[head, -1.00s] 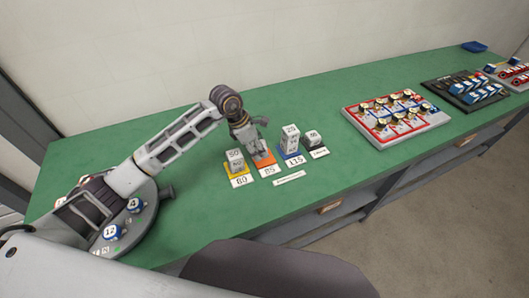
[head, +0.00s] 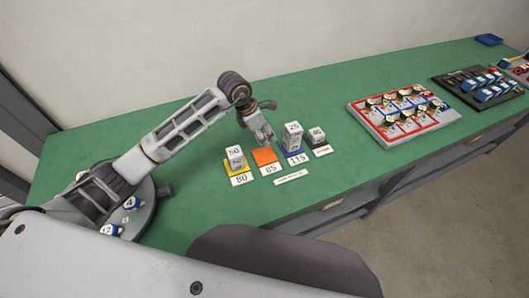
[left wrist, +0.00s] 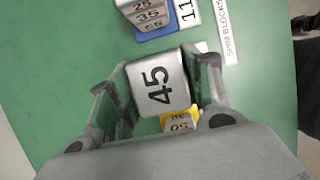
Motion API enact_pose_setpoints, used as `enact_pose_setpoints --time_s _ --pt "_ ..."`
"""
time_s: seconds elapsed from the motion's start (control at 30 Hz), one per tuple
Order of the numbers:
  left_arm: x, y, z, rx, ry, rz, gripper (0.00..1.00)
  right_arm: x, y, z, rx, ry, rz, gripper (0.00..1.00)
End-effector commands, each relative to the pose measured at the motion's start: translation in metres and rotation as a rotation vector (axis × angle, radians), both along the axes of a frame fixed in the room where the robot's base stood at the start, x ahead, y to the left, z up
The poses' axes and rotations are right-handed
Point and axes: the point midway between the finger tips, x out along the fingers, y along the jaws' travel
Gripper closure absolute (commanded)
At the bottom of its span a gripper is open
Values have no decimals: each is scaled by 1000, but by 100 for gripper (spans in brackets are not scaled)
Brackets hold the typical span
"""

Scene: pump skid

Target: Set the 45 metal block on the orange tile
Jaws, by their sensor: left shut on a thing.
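The 45 metal block (left wrist: 158,85) is between the fingers of my left gripper (left wrist: 160,100) in the left wrist view, its number facing the camera. In the head view my left gripper (head: 262,130) hangs just behind and above the orange tile (head: 265,156), shut on the block, which is hard to tell apart from the fingers there. The orange tile's top looks bare, with a label 85 (head: 270,169) in front. The tile is hidden in the wrist view. My right gripper is not in view.
Left of the orange tile, a yellow tile (head: 232,172) bears stacked blocks (head: 235,157). Right of it, a blue tile (head: 297,158) bears a taller stack (head: 292,138). A separate grey block (head: 317,136) stands further right. A red-and-white tray (head: 403,118) lies beyond on the green bench.

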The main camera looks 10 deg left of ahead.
Motion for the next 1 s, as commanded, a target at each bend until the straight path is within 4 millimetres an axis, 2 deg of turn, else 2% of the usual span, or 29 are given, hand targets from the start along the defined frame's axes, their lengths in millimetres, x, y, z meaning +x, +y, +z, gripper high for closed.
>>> enact_pose_setpoints --time_s 0.4,0.63,0.87,1.0 --pt "0 0 -49 -2 1 -1 86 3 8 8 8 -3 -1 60" --pt "0 0 -55 -1 -1 -1 86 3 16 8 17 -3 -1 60" --pt "0 0 -56 -1 -1 -1 86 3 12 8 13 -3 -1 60" --pt "0 0 -65 -1 0 -1 86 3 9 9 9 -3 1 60"
